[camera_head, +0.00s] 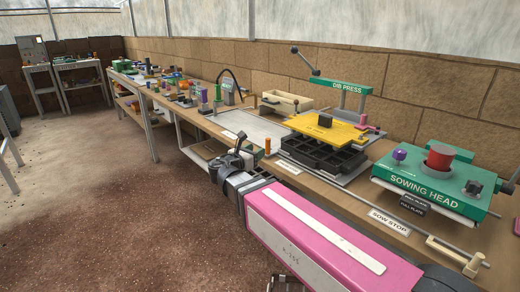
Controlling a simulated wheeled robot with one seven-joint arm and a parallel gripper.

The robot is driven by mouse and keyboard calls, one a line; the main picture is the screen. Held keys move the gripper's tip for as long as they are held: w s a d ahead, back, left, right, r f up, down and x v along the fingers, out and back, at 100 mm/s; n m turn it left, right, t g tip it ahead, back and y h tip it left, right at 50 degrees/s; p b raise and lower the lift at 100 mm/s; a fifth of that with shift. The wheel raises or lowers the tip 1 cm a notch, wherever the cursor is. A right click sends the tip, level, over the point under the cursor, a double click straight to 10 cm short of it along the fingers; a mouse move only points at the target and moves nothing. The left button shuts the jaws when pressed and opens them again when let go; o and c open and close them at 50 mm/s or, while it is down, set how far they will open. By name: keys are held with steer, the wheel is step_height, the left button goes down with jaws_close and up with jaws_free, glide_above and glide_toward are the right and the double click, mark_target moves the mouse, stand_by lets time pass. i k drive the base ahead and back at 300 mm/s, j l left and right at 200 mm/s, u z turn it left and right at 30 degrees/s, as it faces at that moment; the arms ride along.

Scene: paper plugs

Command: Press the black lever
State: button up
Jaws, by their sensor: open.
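A dark lever (306,60) with a rounded knob at its tip rises up and left from the green head marked DIB PRESS (342,86). Another black handle (510,186) shows at the right edge, beside the green block marked SOWING HEAD (436,178). I cannot tell which of these is the black lever named. My gripper (238,143), dark grey at the end of my pink arm, is open and hovers near the bench's front edge. It is left of both stations and touches neither lever. Its fingertips are small and partly hidden by its own body.
A yellow plate (325,130) lies over a black cell tray (318,154) under the press. An orange peg (267,146) stands at the bench's front edge. A metal rail (372,204) runs along the front right. Brown floor (110,215) is clear at left.

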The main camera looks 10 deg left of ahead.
mark_target(294, 50)
steer(key=k+j, duration=0.75)
steer(key=k, duration=0.15)
